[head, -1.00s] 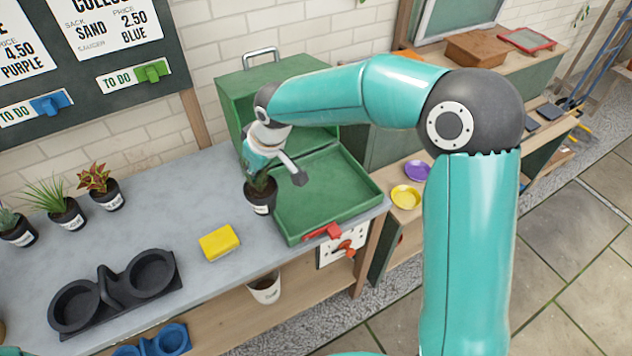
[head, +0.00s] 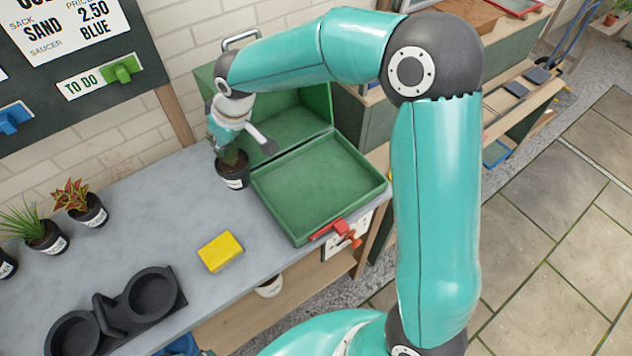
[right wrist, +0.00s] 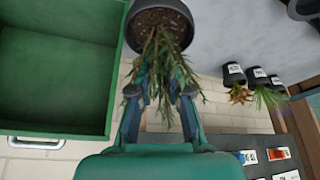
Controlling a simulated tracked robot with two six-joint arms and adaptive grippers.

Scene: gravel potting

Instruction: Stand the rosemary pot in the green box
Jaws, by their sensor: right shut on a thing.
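The rosemary pot (head: 233,178) is a black pot with a white label and a green plant, at the left edge of the green box (head: 330,190). My right gripper (head: 230,145) is shut on the plant just above the pot. In the right wrist view its fingers (right wrist: 160,92) close around the rosemary's stems (right wrist: 158,62), with the pot's soil (right wrist: 160,20) beyond. The box stands open, its front tray bare. I cannot tell whether the pot touches the bench or hangs just above it. My left gripper is out of view.
A yellow sponge (head: 220,251) and a black double pot holder (head: 130,305) lie on the grey bench. Several other potted plants stand at the left, one with red leaves (head: 75,195). The bench between them and the box is mostly clear.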

